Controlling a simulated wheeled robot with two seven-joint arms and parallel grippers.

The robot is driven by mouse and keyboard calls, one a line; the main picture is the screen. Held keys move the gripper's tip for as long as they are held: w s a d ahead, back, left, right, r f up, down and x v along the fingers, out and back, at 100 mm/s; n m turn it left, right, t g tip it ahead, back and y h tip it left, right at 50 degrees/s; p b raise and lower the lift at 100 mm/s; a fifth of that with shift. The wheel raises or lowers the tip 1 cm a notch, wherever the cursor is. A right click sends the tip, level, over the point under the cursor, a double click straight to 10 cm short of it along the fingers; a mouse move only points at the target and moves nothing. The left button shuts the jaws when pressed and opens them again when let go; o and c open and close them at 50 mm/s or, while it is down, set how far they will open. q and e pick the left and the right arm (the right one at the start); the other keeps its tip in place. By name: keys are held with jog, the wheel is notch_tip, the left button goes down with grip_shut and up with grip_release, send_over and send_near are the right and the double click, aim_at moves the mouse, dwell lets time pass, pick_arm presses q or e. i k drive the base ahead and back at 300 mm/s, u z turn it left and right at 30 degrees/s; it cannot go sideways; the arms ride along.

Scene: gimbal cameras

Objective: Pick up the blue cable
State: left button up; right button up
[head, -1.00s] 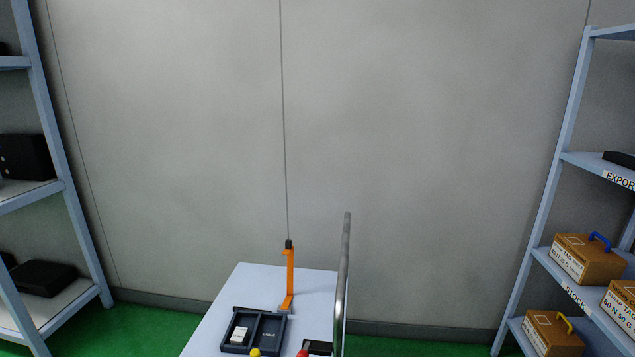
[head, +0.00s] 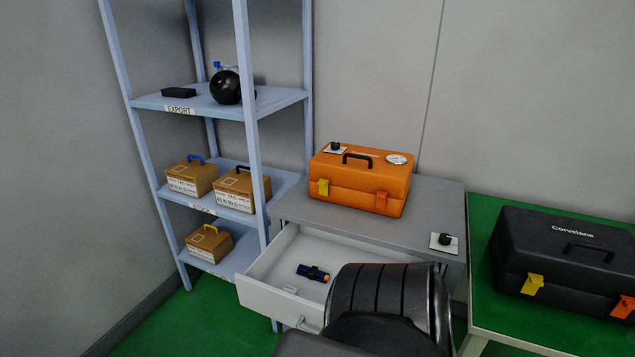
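A small dark blue item with an orange end (head: 313,273) lies in the open drawer (head: 262,268) of the grey desk. It is too small to tell whether it is the blue cable. No other thing in the head view clearly looks like a blue cable. Part of the drawer's front right is hidden by a black chair. Neither of my grippers is in view.
The black chair (head: 385,305) stands close in front of the desk (head: 437,203). An orange toolbox (head: 345,193) sits on the desk. A shelf rack (head: 150,103) with brown boxes stands at left. A black case (head: 560,240) rests on the green-topped table at right.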

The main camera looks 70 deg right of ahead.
aim_at(312, 273)
jog(key=z, duration=1.65)
jog(key=k, duration=0.15)
jog(key=z, duration=0.9)
jog(key=i, duration=0.35)
jog(key=z, duration=0.25)
